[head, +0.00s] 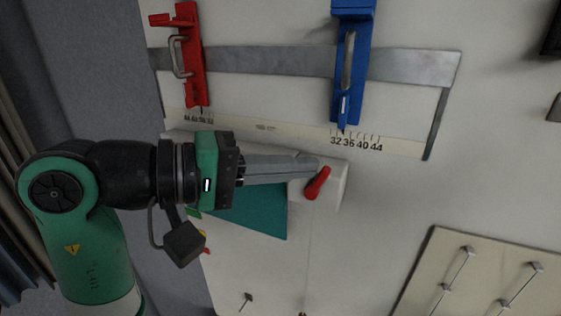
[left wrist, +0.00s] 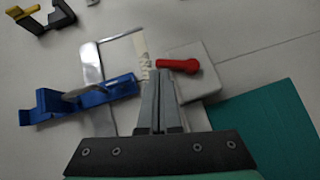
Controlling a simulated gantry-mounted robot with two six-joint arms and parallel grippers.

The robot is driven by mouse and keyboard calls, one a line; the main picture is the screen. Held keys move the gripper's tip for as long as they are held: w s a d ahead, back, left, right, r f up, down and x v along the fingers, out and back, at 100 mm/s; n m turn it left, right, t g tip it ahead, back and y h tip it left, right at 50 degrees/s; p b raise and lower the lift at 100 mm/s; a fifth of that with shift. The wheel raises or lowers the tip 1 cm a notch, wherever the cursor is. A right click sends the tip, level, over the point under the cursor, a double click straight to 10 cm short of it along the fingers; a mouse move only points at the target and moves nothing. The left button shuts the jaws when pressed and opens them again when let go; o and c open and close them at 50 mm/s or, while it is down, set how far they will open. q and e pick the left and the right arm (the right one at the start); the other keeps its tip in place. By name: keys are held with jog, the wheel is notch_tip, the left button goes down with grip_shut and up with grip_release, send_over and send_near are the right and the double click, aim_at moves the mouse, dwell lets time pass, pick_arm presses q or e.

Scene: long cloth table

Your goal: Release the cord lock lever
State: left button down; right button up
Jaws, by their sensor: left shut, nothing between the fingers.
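The red lever (head: 317,184) sits on the end of a pale block (head: 338,178) in the head view, slanting down to the left from its upper end. The lever (left wrist: 180,65) lies nearly level on the block (left wrist: 203,88) in the left wrist view. My left gripper (head: 308,164) is shut and empty, its fingertips right beside the lever's upper part. In the left wrist view the fingertips (left wrist: 157,74) are close to the lever's left end; I cannot tell whether they touch it. My right gripper is not in view.
A metal rail (head: 270,61) with a red slider (head: 191,60) and a blue slider (head: 350,70) runs above a numbered scale (head: 380,144). A teal sheet (head: 258,212) lies below my left gripper. A panel with metal handles (head: 425,270) is at lower right.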

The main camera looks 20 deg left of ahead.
aim_at(320, 172)
pick_arm(q)
jog(key=shift+d+r, duration=0.1)
jog(key=shift+d, duration=0.6)
jog(key=shift+s+d, duration=0.1)
jog(key=shift+d, duration=0.7)
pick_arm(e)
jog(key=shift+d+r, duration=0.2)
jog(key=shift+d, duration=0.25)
pick_arm(q)
jog(key=s+a+r, duration=0.6)
jog(key=r, duration=0.3)
jog(key=shift+s+a+p, duration=0.25)
jog(key=shift+p, duration=0.15)
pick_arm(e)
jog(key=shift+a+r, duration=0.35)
pick_arm(q)
jog(key=shift+r, duration=0.15)
